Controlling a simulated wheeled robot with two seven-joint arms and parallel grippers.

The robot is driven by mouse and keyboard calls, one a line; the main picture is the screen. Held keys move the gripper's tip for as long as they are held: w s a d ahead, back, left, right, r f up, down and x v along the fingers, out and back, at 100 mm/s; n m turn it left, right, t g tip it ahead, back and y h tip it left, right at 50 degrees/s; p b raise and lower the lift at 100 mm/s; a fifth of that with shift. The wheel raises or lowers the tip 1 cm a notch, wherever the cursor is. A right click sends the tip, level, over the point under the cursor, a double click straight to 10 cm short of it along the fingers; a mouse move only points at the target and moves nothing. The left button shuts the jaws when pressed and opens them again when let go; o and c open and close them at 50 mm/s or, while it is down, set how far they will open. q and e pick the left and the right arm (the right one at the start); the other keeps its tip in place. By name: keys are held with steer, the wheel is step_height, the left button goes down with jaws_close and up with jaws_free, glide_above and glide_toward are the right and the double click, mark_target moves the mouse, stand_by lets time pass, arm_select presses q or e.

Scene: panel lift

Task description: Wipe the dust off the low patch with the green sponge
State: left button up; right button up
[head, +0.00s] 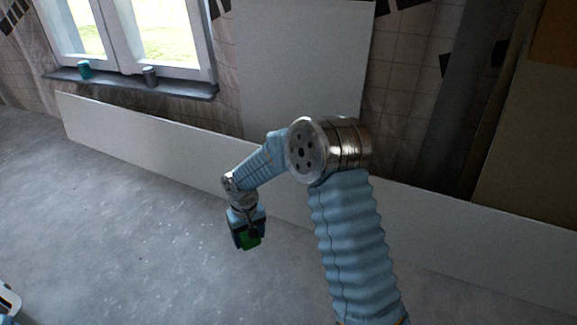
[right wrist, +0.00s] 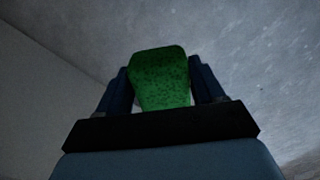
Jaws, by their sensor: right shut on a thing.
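My right gripper (head: 245,234) is shut on the green sponge (head: 251,242) and points down in front of the low white board, above the grey floor. In the right wrist view the sponge (right wrist: 160,78) is upright between the two dark fingers of the gripper (right wrist: 163,92). The sponge looks apart from the floor and the wall. I cannot make out a dust patch on the low white board (head: 150,138); my right arm hides part of the board. My left gripper is not in view.
A tall pale panel (head: 300,60) stands against the tiled wall behind the low board. The concrete floor (head: 110,230) at the left is clear.

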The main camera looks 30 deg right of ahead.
mark_target(256, 241)
steer(key=shift+f, duration=0.35)
stand_by(0.5)
steer(key=s+d, duration=1.6)
steer(key=s, duration=0.2)
steer(key=shift+w+a+f, duration=0.25)
steer(key=shift+w+a, duration=2.2)
steer(key=shift+w, duration=0.3)
steer(key=shift+w+a+f, duration=0.3)
steer(key=shift+w+a, duration=2.15)
steer(key=shift+w, duration=0.35)
steer(key=shift+w+a+f, duration=0.25)
steer(key=shift+w+a, duration=2.2)
steer(key=shift+w, duration=0.3)
step_height(256, 241, up, 7)
steer(key=p, duration=0.5)
steer(key=shift+r, duration=0.1)
